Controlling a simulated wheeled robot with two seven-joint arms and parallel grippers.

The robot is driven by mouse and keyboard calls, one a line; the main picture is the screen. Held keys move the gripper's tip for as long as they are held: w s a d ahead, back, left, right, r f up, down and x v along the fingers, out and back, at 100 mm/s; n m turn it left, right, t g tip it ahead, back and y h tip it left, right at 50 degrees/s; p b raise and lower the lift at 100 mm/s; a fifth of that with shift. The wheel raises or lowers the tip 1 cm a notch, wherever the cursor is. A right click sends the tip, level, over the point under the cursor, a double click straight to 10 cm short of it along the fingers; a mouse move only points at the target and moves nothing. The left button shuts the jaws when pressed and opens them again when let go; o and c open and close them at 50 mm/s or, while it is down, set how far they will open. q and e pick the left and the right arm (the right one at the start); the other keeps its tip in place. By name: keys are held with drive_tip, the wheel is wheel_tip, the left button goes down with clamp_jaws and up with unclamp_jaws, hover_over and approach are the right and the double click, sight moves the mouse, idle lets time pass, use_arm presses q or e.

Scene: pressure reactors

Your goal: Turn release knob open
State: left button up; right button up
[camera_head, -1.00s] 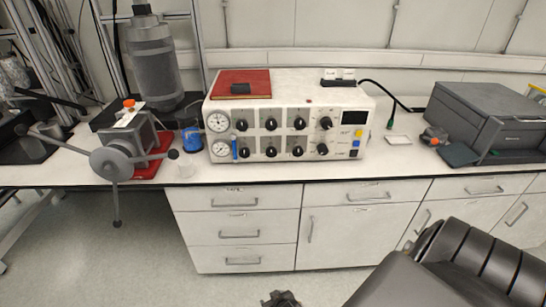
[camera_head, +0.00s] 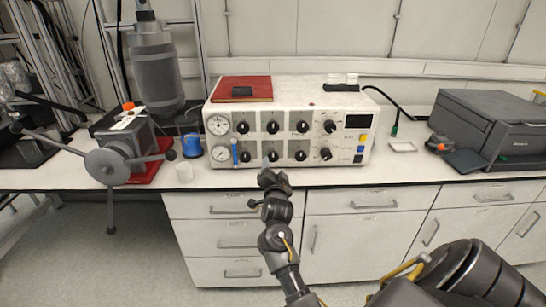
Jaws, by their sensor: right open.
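A white control unit (camera_head: 288,95) stands on the bench in the middle of the view. Its front has two round gauges at the left and two rows of black knobs, such as this one in the lower row (camera_head: 300,156). No label marks a release knob legibly. My right gripper (camera_head: 269,166) is open in front of the unit's lower edge, near the lower-row knobs, and partly covers one. I cannot tell whether it touches the panel. My left gripper is not in view.
A dark printer (camera_head: 485,125) stands at the right. Drawers with handles (camera_head: 240,210) lie below the bench edge.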

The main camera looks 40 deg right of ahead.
sight(273, 158)
drive_tip(key=x, duration=0.8)
drive_tip(key=shift+w+d+p, duration=0.25)
drive_tip(key=shift+w+p, duration=0.05)
drive_tip(key=shift+p, duration=0.1)
drive_tip(key=shift+c, duration=0.4)
drive_tip(key=c, duration=0.9)
